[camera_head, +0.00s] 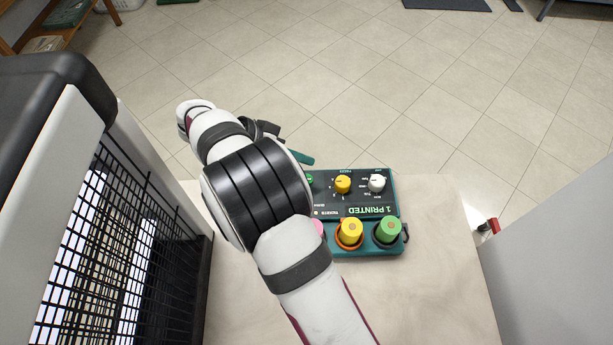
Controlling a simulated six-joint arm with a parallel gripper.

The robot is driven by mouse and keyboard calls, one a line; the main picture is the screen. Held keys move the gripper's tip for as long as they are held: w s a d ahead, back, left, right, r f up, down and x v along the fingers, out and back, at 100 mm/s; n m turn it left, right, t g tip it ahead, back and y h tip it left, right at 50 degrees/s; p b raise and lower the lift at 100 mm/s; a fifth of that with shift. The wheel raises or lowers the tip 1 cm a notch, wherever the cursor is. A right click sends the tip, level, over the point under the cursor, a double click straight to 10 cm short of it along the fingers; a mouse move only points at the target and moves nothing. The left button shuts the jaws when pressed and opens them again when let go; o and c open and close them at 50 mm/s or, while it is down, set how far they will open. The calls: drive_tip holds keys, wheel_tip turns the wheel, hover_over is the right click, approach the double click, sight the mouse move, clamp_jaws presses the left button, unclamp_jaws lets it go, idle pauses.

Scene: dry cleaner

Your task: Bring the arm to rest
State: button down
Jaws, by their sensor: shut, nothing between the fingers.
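My arm reaches up from the bottom of the head view and bends over the table. The box display reads "1 PRINTED" upside down. A yellow knob (342,185) and a white knob (377,183) are on its panel. My arm covers the box's left part.
The box stands on a pale table (440,290), clear to its right. A grey and black housing with a wire grille (110,240) stands close on the left. Beyond is open tiled floor.

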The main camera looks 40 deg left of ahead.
idle(0.4)
drive_tip(key=w+d+r+m+g+y, duration=0.15)
drive_tip(key=d+r+g, duration=0.3)
drive_tip(key=d, duration=0.85)
drive_tip(key=d+r+m+g+h, duration=0.1)
drive_tip(key=d+r+m+g, duration=0.35)
drive_tip(key=d, duration=0.95)
drive_tip(key=s+d+m+y, duration=0.1)
drive_tip(key=s+d+y, duration=0.2)
drive_tip(key=s, duration=0.4)
drive_tip(key=s+d+m+t+y, duration=0.1)
drive_tip(key=s+d+y, duration=0.2)
drive_tip(key=s+d, duration=0.2)
drive_tip(key=shift+s+d+r, duration=0.3)
drive_tip(key=shift+s+r, duration=0.1)
drive_tip(key=shift+s, duration=0.55)
